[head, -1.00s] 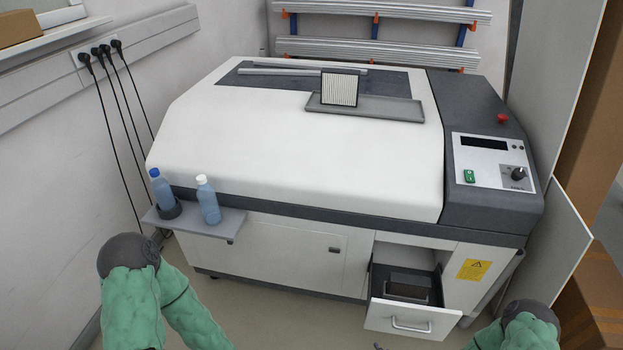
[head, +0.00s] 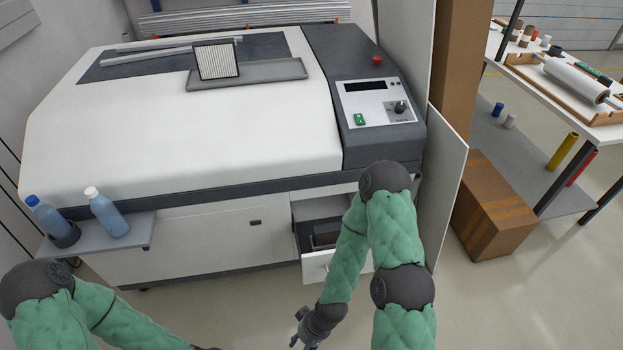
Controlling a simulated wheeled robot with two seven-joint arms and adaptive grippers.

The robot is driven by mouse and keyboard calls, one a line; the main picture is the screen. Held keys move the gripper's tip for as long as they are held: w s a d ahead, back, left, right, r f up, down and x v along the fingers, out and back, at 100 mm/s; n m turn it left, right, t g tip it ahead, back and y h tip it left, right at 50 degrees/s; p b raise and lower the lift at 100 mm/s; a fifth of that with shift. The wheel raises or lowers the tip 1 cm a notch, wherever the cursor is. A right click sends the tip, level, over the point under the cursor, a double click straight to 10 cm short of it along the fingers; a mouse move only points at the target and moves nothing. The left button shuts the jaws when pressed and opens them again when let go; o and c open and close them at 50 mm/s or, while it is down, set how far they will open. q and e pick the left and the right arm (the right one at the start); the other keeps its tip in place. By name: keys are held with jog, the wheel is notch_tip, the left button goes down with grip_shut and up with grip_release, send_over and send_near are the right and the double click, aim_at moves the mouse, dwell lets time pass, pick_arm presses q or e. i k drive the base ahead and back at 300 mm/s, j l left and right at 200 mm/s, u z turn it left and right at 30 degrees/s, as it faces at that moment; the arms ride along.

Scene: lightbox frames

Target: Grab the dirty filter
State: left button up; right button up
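A dark grey block (head: 326,234), which may be the dirty filter, sits in the open drawer (head: 318,267) at the lower front of the white machine. My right arm partly covers the drawer. A filter with pale pleats and a dark frame (head: 217,60) stands upright on a grey tray (head: 262,76) on top of the machine. My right gripper (head: 299,330) is low in front of the drawer, apart from it; its finger opening is too small to tell. My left arm reaches along the bottom left, and its gripper is out of view below the edge.
An open door panel (head: 447,188) and a cardboard box (head: 493,206) are to the right. A cluttered workbench (head: 570,110) stands farther right. The floor in front is clear.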

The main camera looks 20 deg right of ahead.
aim_at(327, 234)
jog(key=z, duration=1.1)
